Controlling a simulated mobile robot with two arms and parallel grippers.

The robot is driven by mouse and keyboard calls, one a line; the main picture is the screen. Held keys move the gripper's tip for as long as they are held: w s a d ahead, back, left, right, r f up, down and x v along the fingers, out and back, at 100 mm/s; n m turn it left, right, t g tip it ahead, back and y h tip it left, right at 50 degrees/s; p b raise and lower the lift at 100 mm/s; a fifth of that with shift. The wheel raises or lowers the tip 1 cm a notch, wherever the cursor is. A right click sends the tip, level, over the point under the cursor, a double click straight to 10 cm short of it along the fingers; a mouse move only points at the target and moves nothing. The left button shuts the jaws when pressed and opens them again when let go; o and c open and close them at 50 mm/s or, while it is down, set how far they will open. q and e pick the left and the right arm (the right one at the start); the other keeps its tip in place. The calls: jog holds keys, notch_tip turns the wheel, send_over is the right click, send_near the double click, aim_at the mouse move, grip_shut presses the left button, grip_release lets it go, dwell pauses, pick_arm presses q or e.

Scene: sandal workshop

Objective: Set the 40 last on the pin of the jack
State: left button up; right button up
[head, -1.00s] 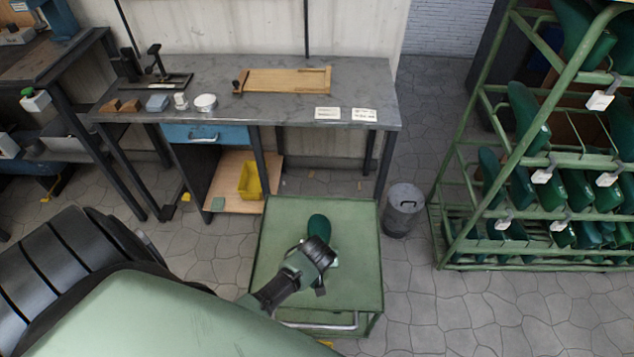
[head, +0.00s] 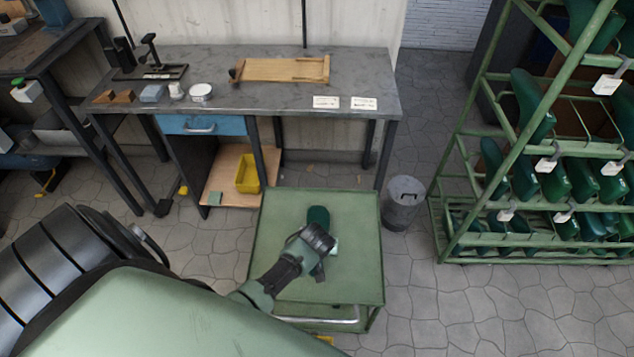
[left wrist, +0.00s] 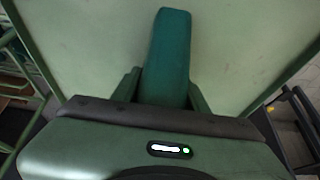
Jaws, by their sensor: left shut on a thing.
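A dark green last (head: 318,215) is over the top of the green cart (head: 360,215), toe pointing to the bench. My left gripper (head: 317,240) is shut on it from above. In the left wrist view the last (left wrist: 168,60) sits between the two fingers (left wrist: 165,95). I cannot tell whether it touches the cart top, and no size number is readable on it. A black device with an upright post (head: 150,55), apparently the jack, stands on a dark plate at the bench's left end. Its pin is too small to make out. My right gripper is not in view.
The grey bench (head: 290,90) holds a wooden board (head: 282,70), small blocks, a white tin (head: 201,91) and two white cards. A rack (head: 447,195) of green lasts stands right. A grey bin (head: 403,205) stands between cart and rack.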

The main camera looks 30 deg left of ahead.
pick_arm(q)
jog(key=shift+f, duration=0.1)
dwell(0.7)
jog(key=o, duration=1.4)
jog(key=shift+o, duration=0.3)
jog(key=shift+s, duration=0.1)
jog(key=p+v, duration=0.1)
jog(key=v, duration=0.6)
jog(key=shift+d+r+p, duration=0.1)
jog(key=shift+r+p, duration=0.2)
jog(key=shift+r, duration=0.1)
jog(key=shift+s+f, duration=0.1)
jog(key=shift+s, duration=0.05)
